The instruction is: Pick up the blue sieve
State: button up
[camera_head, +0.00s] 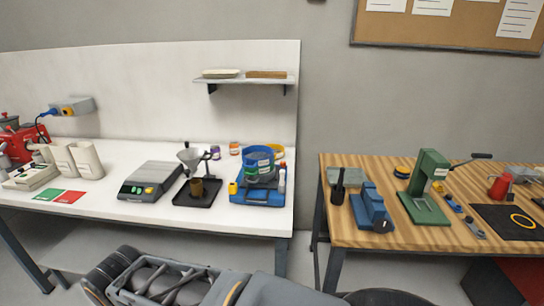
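The blue sieve (258,155) is a round blue ring. It appears to sit on top of a blue machine base (258,197) at the right end of the white bench. A grey drum with a pale label and a green part show just below the ring.
On the white bench (130,157), a grey scale (150,181) and a black tray (197,198) with a funnel stand (189,158) are left of the sieve. A white bottle (282,179) stands close at its right. The wooden table (430,237) holds green and blue tools. A shelf (245,79) hangs above.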

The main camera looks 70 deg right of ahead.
aim_at(254, 155)
jog(key=z, duration=1.05)
jog(key=i, duration=0.9)
jog(key=z, duration=1)
